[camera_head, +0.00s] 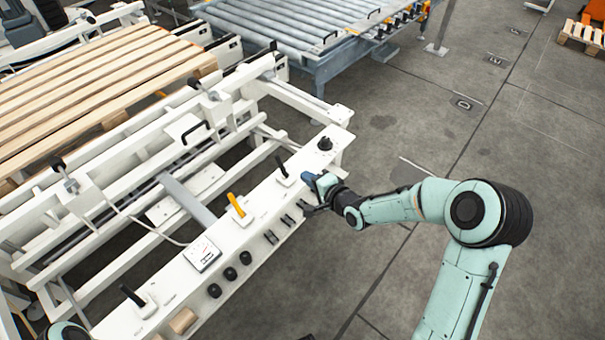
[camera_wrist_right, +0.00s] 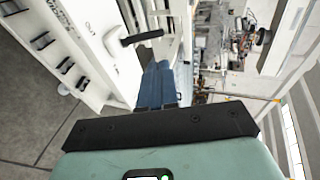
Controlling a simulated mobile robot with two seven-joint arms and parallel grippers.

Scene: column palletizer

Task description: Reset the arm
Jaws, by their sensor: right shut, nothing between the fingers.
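My right arm, pale green with dark joints, reaches in from the lower right in the head view. Its right gripper (camera_head: 313,184) is at the outer edge of a white control panel (camera_head: 222,236), near a black-handled lever (camera_head: 284,170). In the right wrist view the blue fingers of the gripper (camera_wrist_right: 158,68) are together with nothing between them. A black lever handle (camera_wrist_right: 142,37) is just left of the fingertips there, and I see a gap between them. Of my left arm only a bit of pale green shows at the bottom left of the head view; its gripper is out of view.
The panel also carries a yellow lever (camera_head: 237,205), a gauge (camera_head: 202,253), a black knob (camera_head: 325,144) and another black lever (camera_head: 132,296). A wooden pallet (camera_head: 90,85) lies on the white frame behind. A roller conveyor (camera_head: 285,30) stands further back.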

